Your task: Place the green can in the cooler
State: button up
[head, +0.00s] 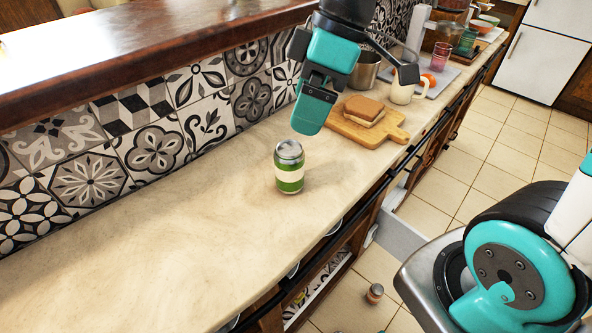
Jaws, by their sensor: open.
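A green can (289,179) with a pale band and a silver top stands upright on the stone counter (180,245). My gripper (312,112) is above and just behind the can, pointing down, with teal fingers. It is open and holds nothing, and it appears apart from the can. I cannot make out a cooler for certain. A grey-white open box edge (398,236) shows on the floor below the counter, mostly hidden by the counter and my arm.
A cutting board with a sandwich (363,110), a white mug (402,93) and a metal pot (366,68) stand behind the can. A tiled wall (150,135) runs along the left. The near counter is clear. A small can (375,292) is on the floor.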

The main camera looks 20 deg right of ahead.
aim_at(295, 146)
jog(key=w+d+f+n+b, duration=0.2)
jog(key=w+d+f+n, duration=0.25)
jog(key=w+d, duration=0.4)
jog(key=shift+n, duration=0.35)
jog(key=x, duration=0.7)
jog(key=w+p+x, duration=0.1)
jog(key=x, duration=0.3)
jog(key=shift+a, duration=0.45)
jog(key=shift+w+p+x, duration=0.2)
jog(key=shift+p+x, duration=0.15)
jog(key=shift+x, duration=1)
jog(key=shift+w+p+x, duration=0.2)
jog(key=shift+p+x, duration=0.15)
jog(key=shift+x, duration=0.95)
jog(key=shift+d, duration=0.1)
jog(key=c, duration=1.3)
